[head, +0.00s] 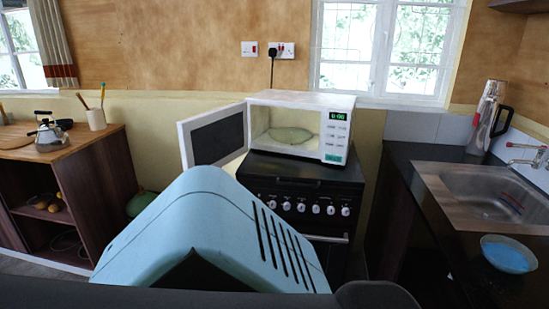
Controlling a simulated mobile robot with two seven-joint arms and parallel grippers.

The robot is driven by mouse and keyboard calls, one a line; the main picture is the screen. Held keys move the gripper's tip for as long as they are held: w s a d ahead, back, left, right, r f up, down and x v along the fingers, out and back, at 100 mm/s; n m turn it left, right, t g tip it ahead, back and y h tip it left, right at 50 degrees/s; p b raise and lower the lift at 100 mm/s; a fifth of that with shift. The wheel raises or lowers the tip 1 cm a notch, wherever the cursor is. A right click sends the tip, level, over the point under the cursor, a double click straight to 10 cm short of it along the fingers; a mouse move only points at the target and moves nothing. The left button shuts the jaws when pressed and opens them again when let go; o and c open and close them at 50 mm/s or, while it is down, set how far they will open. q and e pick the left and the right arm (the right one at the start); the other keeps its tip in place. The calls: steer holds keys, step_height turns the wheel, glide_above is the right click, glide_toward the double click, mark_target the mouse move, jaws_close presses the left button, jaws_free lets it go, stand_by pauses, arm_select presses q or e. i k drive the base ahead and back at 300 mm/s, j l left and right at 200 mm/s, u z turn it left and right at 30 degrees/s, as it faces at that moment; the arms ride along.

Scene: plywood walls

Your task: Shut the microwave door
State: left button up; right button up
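A white microwave (333,133) stands on top of a black cooker in the middle of the head view. Its door (213,138) is hinged at the left and stands wide open, swung out toward me and to the left. Inside, a greenish plate or turntable (291,135) shows in the lit cavity. The panel at the right has a green display. Neither of my grippers is in view. A large light blue body part, which seems to be mine, fills the lower middle and hides the lower left of the cooker.
The black cooker (306,172) has a row of knobs. At right, a dark counter (412,207) holds a sink (492,190), a blue bowl (508,254) and a flask (484,118). At left, a wooden unit (98,137) holds a kettle (49,136). Floor between unit and cooker is mostly hidden.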

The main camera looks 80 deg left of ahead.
mark_target(218, 136)
steer(key=i, duration=0.45)
steer(key=u, duration=3.45)
